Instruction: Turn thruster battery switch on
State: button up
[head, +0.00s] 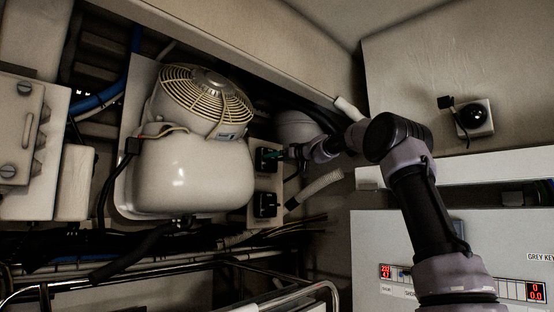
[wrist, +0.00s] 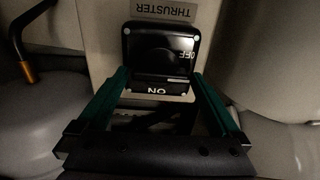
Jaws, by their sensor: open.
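The thruster battery switch (wrist: 160,50) is a black square unit with a dark round knob, under a THRUSTER label (wrist: 166,10) in the wrist view. OFF and ON are printed on it; the knob's exact position is too dark to tell. In the head view the upper black switch (head: 267,160) is beside my gripper (head: 290,153). In the wrist view my gripper (wrist: 160,85) has two green fingers spread on either side of the switch's lower part, with nothing held between them. Whether the fingertips touch the switch cannot be told.
A second black switch (head: 266,204) sits below on the same panel. A large cream tank with a fan grille (head: 207,92) stands to the left. A ribbed white hose (head: 315,188) and dark cables run close by. Metal rails (head: 290,298) cross below.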

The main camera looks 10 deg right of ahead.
jog(key=c, duration=1.1)
jog(key=shift+c, duration=0.2)
jog(key=shift+m, duration=0.3)
jog(key=m, duration=1.2)
jog(key=shift+w+d+f+m, duration=0.1)
jog(key=shift+w+d+m, duration=0.1)
jog(key=shift+d+m, duration=0.1)
jog(key=shift+f+m, duration=0.1)
jog(key=shift+m, duration=2.2)
